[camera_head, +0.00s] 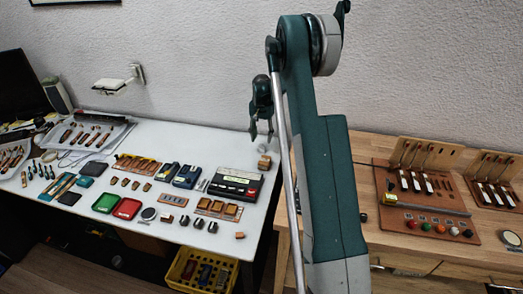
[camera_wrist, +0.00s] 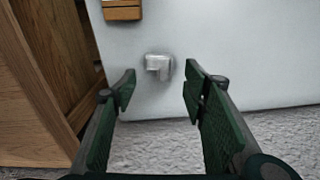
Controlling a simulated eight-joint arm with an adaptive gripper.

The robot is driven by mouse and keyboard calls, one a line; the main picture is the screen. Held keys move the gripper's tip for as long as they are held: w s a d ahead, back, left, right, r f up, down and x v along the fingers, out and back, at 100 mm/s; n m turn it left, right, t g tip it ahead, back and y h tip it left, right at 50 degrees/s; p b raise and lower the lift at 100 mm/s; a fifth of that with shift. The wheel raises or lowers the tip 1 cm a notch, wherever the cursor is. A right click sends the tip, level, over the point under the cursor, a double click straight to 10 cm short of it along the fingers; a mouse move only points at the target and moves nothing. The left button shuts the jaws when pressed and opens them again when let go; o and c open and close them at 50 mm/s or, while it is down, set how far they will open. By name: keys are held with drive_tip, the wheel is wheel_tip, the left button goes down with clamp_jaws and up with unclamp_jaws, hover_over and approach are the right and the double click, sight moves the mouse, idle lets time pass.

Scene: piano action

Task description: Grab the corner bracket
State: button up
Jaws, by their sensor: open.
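A small, light grey, angular metal piece, which looks like the corner bracket (camera_wrist: 158,66), lies on the white table in the wrist view. It sits ahead of and between my two green fingers, near the table's wall-side edge. My gripper (camera_wrist: 160,84) is open and empty, with a finger on either side of the bracket's line. In the head view my gripper (camera_head: 262,137) hangs fingers down over the far right part of the white table. The bracket is too small and pale there to make out clearly.
A wooden block (camera_head: 264,162) stands near the bracket; it also shows in the wrist view (camera_wrist: 122,10). A wooden desk (camera_head: 350,150) adjoins on the right. The white table (camera_head: 200,137) holds trays, tools and a black device (camera_head: 236,184). The textured wall is close behind.

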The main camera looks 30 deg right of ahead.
sight(262, 147)
drive_tip(key=shift+f, duration=0.25)
drive_tip(key=shift+s+f+b, duration=0.2)
drive_tip(key=shift+f+b, duration=0.5)
drive_tip(key=shift+f, duration=1.95)
drive_tip(key=c, duration=0.9)
